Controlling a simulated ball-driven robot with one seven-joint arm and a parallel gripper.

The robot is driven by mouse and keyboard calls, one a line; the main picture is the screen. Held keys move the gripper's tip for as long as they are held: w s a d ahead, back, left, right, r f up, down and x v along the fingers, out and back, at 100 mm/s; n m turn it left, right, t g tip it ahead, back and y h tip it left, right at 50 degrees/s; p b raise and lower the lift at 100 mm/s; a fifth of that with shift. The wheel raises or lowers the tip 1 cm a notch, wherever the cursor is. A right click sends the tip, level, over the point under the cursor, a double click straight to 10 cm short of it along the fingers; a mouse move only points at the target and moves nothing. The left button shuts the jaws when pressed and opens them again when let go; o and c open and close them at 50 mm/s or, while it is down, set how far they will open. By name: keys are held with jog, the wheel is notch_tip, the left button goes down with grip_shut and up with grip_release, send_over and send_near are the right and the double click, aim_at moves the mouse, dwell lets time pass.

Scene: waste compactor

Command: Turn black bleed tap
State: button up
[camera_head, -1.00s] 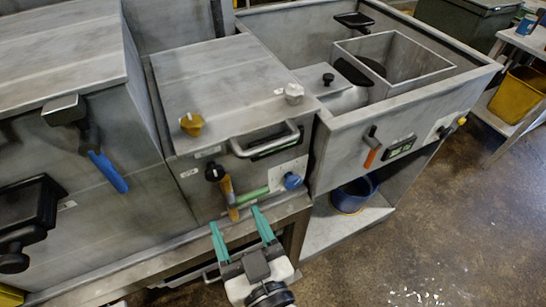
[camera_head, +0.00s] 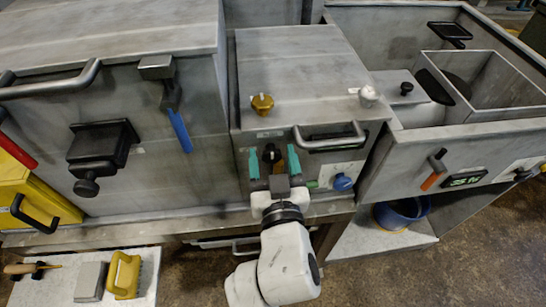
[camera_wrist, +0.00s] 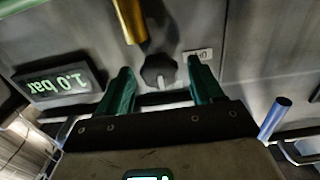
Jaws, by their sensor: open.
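The black bleed tap (camera_head: 271,153) is a dark round knob on the front of the middle metal box. In the wrist view the tap (camera_wrist: 158,70) shows lobed edges and sits between the fingertips. My gripper (camera_head: 273,158) is open, with one green finger on either side of the tap. In the wrist view the gripper (camera_wrist: 158,80) has a gap between each finger and the tap; I cannot tell whether either touches it. A brass-coloured bar (camera_wrist: 130,18) is close to the tap.
A brass knob (camera_head: 262,104) and a white knob (camera_head: 368,96) are on the box top. A bar handle (camera_head: 329,136) and blue knob (camera_head: 343,183) are right of my gripper. A blue lever (camera_head: 180,131) hangs to the left. A display (camera_wrist: 58,83) reads 1.0 bar.

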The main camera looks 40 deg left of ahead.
jog(key=shift+c, duration=0.3)
jog(key=c, duration=0.9)
jog(key=shift+n, duration=0.3)
jog(key=n+p, duration=0.1)
jog(key=n, duration=0.2)
jog(key=n+p, duration=0.1)
jog(key=n, duration=0.4)
jog(key=shift+s+a, duration=0.1)
jog(key=n+p, duration=0.1)
jog(key=n, duration=0.2)
jog(key=shift+f+n+p, duration=0.1)
jog(key=shift+n+p, duration=0.2)
jog(key=shift+a+f+n+p, duration=0.1)
jog(key=shift+n+p, duration=0.4)
jog(key=shift+n, duration=1.7)
